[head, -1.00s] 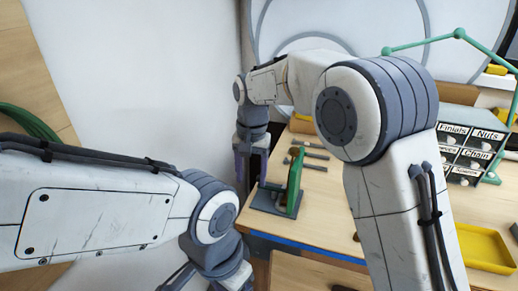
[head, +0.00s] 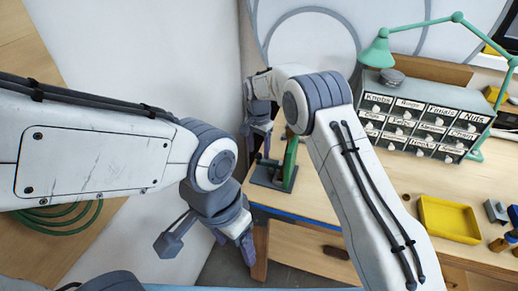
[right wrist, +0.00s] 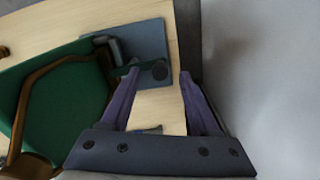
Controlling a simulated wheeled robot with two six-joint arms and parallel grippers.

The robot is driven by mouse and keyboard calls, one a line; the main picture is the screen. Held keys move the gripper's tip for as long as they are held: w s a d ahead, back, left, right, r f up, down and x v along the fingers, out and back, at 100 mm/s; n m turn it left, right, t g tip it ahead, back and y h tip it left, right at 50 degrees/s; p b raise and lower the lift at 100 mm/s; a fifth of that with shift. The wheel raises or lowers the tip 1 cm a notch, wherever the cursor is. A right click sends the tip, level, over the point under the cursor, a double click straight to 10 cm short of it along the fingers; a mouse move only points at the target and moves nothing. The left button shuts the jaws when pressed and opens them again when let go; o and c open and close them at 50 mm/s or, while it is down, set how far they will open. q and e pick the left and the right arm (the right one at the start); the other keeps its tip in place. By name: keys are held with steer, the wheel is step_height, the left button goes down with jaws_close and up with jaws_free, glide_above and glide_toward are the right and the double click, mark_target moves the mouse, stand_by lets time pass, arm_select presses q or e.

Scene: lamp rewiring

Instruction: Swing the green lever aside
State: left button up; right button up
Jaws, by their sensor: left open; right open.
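A grey-blue base plate (head: 267,176) lies at the left end of the workbench with an upright green panel (head: 290,163) on it. In the right wrist view the green panel (right wrist: 62,98) fills the left side, with a brown frame across it. A short dark green bar, apparently the green lever (right wrist: 143,69), lies over the plate (right wrist: 150,38). My right gripper (right wrist: 160,74) is open around the bar's end; I cannot tell whether the left finger touches it. My left gripper (head: 240,250) is open and empty, low in front of the bench.
A labelled drawer cabinet (head: 422,118) stands at the back right under a green desk lamp (head: 378,50). A yellow tray (head: 449,219) sits near the right front. A white wall is close on the left. The bench middle is largely hidden by my right arm.

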steer(key=shift+f, duration=0.8)
jaws_close()
